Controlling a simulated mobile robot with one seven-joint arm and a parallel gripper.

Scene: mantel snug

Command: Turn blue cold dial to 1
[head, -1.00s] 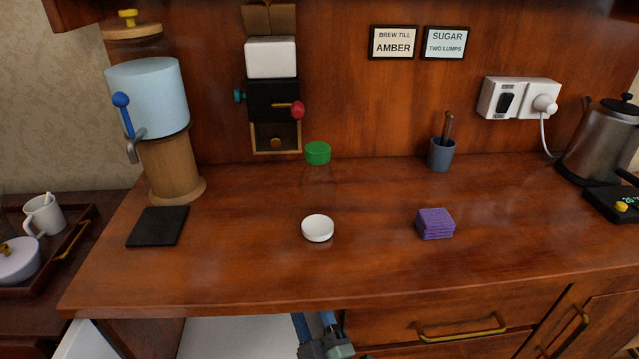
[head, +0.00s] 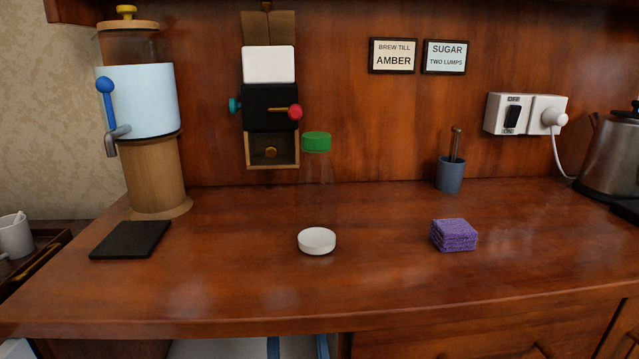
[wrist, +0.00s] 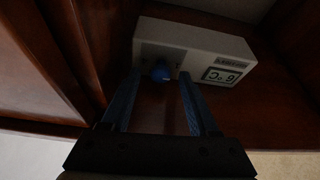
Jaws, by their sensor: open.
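The box carries a small display (wrist: 221,75), shown turned over and hard to read. My gripper (wrist: 160,78) is open, its two blue fingers reaching toward the box, one on each side of the dial in the picture. I cannot tell whether they touch it. In the head view the dial is hidden; only two blue strips, apparently my fingers, show at the bottom edge below the counter.
Dark wooden panels (wrist: 75,45) stand close on the left of the wrist view. Above, the counter (head: 375,275) holds a white dish (head: 317,240), purple cloths (head: 454,235), a black mat (head: 131,239) and a water dispenser (head: 140,100).

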